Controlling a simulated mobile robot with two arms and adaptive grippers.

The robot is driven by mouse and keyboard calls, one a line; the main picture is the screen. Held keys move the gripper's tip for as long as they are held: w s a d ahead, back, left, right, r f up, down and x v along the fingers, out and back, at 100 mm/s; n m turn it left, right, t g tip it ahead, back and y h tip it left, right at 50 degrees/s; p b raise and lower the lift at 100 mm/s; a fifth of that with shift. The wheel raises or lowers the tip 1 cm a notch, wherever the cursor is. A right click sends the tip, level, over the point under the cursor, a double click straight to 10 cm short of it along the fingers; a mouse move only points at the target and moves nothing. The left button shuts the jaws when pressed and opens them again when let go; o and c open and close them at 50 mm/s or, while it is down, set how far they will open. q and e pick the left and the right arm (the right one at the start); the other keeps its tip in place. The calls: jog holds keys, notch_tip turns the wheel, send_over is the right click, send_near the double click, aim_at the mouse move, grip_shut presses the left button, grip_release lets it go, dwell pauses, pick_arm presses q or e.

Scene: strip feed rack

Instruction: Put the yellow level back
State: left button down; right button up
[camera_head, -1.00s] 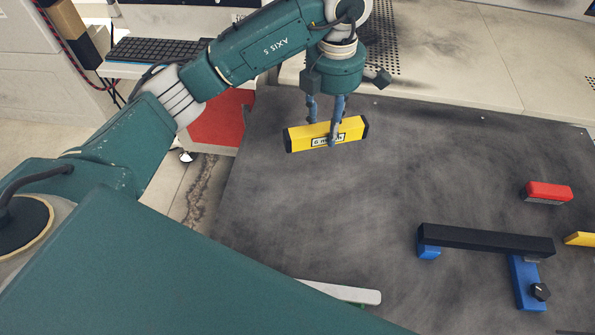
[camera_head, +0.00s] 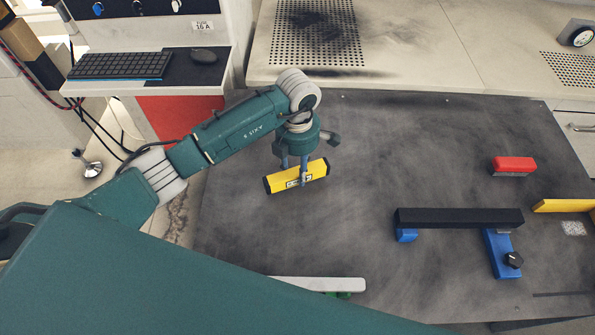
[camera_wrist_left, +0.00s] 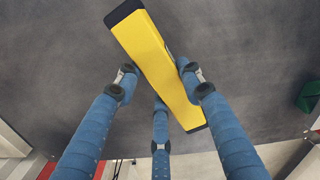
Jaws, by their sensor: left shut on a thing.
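The yellow level (camera_head: 310,174) has black end caps and a label on its side. My left gripper (camera_head: 294,172) is shut on it near its middle, over the left part of the dark table. In the left wrist view the level (camera_wrist_left: 158,62) lies slantwise between the blue fingers of my left gripper (camera_wrist_left: 160,88). I cannot tell whether the level touches the table. My right gripper is not in view.
On the dark table (camera_head: 420,150) are a blue and black clamp (camera_head: 460,218), a red block-like brush (camera_head: 514,164) and a yellow piece (camera_head: 565,205) at the right edge. A pale bar (camera_head: 320,284) lies at the front. The table's middle is clear.

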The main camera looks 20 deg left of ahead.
pick_arm(q)
notch_tip(320, 180, down, 2)
jog(key=shift+f, duration=0.15)
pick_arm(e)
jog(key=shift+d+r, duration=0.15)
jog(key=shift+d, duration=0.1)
pick_arm(q)
jog(key=shift+f, duration=0.2)
jog(key=c, duration=1.1)
grip_release()
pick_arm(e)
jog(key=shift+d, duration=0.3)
pick_arm(q)
jog(key=shift+r, duration=0.15)
